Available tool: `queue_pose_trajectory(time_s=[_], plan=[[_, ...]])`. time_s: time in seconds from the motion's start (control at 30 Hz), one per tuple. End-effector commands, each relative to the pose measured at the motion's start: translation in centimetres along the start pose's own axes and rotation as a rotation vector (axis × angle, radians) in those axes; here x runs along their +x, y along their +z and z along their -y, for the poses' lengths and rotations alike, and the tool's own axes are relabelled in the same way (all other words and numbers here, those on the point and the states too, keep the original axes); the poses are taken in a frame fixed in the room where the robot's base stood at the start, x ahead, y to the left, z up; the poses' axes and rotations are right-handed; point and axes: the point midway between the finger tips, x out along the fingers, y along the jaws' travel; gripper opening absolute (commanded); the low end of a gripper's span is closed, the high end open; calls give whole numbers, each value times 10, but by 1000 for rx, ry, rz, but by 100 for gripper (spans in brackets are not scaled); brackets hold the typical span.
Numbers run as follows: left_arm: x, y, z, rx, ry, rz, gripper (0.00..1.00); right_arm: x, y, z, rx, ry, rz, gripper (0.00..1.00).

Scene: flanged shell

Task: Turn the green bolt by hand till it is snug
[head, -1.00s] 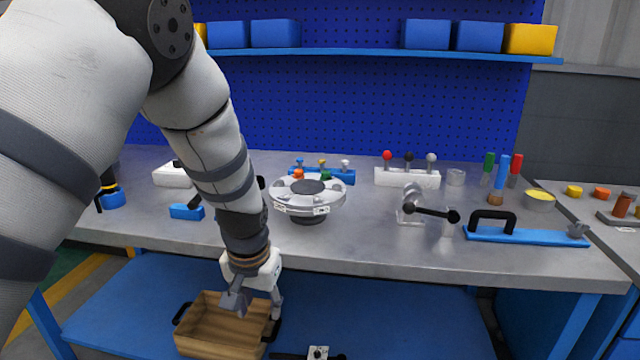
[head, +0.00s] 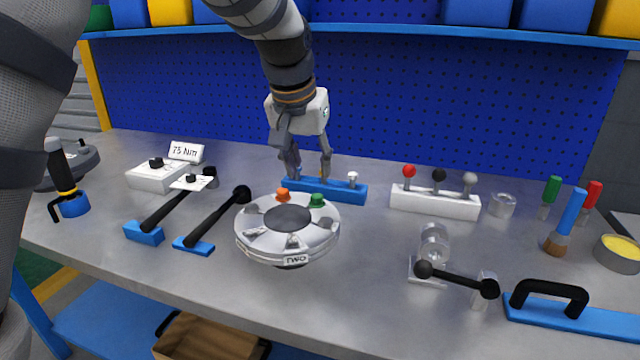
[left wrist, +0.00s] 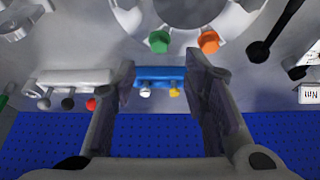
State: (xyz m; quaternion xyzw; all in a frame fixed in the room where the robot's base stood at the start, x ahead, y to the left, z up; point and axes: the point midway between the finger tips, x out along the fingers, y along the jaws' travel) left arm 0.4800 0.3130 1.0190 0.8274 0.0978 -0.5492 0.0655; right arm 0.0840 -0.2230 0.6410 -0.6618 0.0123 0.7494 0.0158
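The green bolt (head: 317,200) stands upright in the far right rim of the round grey flanged shell (head: 260,243), which carries a "TWO" label. An orange bolt (head: 282,194) stands to its left in the same rim. My left gripper (head: 307,172) is open and empty, pointing down behind the shell, over or near the blue bolt rack (head: 345,192). In the left wrist view the green bolt (left wrist: 158,41) and the orange bolt (left wrist: 208,41) are beyond the spread fingers. The rack's white and yellow bolts show between them. My right gripper is out of view.
Two black-handled tools (head: 218,217) lie left of the shell, near a white box with a "75 Nm" sign (head: 186,152). A white rack with red, black and grey knobs (head: 434,202) stands right. A black-handled crank fixture (head: 455,278) is at front right.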

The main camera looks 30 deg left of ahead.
Motion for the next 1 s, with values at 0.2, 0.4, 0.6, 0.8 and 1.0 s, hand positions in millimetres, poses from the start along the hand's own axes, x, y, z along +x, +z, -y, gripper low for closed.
queue_pose_trajectory(time_s=[0.2, 0.4, 0.6, 0.8, 1.0], plan=[[55, 1, 0, 1, 0, 5, 40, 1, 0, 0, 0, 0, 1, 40], [76, 0, 0, 0, 0, 1, 40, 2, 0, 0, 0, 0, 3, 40], [78, 0, 0, 0, 0, 0, 40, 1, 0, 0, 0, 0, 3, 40], [78, 0, 0, 0, 0, 1, 8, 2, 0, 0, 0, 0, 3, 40], [78, 0, 0, 1, 0, 1, 0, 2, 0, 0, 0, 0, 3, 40]])
